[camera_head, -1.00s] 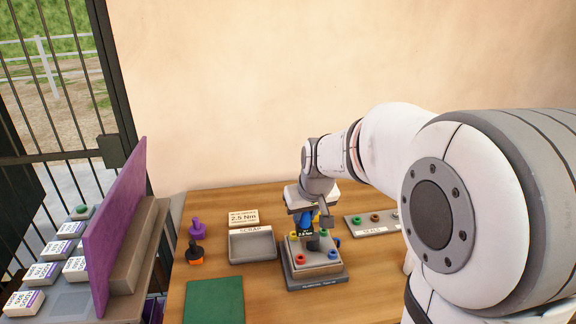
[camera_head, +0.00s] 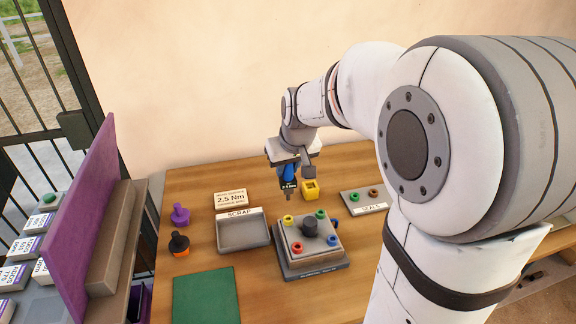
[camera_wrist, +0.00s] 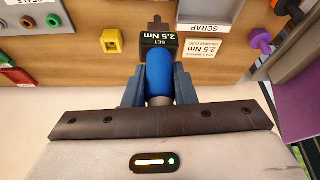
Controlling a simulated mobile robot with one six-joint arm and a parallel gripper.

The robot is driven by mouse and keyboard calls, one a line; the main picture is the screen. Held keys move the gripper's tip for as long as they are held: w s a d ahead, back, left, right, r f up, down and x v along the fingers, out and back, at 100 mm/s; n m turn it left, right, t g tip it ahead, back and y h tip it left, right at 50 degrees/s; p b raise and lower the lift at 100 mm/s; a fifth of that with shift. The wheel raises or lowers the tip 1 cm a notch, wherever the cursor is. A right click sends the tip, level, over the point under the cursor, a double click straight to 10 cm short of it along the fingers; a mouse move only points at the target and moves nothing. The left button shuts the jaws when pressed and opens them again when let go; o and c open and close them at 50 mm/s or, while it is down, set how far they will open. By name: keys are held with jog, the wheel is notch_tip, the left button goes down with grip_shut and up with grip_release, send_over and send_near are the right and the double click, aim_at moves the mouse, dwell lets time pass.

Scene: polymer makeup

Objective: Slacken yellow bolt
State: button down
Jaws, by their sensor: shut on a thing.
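The yellow bolt (camera_head: 288,219) sits at the back left corner of a grey fixture block (camera_head: 318,265) in the head view. Green (camera_head: 320,214), blue (camera_head: 332,240) and red (camera_head: 297,247) bolts sit at the other corners, around a dark central knob (camera_head: 310,228). My gripper (camera_head: 287,166) is shut on a blue torque driver (camera_head: 288,174), which points down. The driver's tip shows just above the yellow bolt in the picture, apart from it. In the wrist view the driver (camera_wrist: 159,75) is between the jaws, with a 2.5 Nm label. The bolts are not visible there.
A yellow block with a hole (camera_head: 310,189) stands behind the fixture. The scrap tray (camera_head: 243,236) is left of it, the seals tray (camera_head: 364,199) right. Purple (camera_head: 180,214) and orange-black (camera_head: 179,244) pieces stand far left, near a green mat (camera_head: 206,297).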

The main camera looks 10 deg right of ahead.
aim_at(290, 188)
jog(key=shift+s+f+b, duration=0.1)
jog(key=shift+f+b, duration=2.3)
jog(key=shift+f, duration=0.45)
jog(key=shift+b, duration=0.3)
jog(key=shift+f+b, duration=1)
jog(key=shift+f, duration=0.15)
jog(key=c, duration=1.1)
grip_release()
jog(key=shift+r, duration=0.15)
jog(key=v, duration=0.7)
jog(key=shift+s+r, duration=0.2)
jog(key=shift+r, duration=0.05)
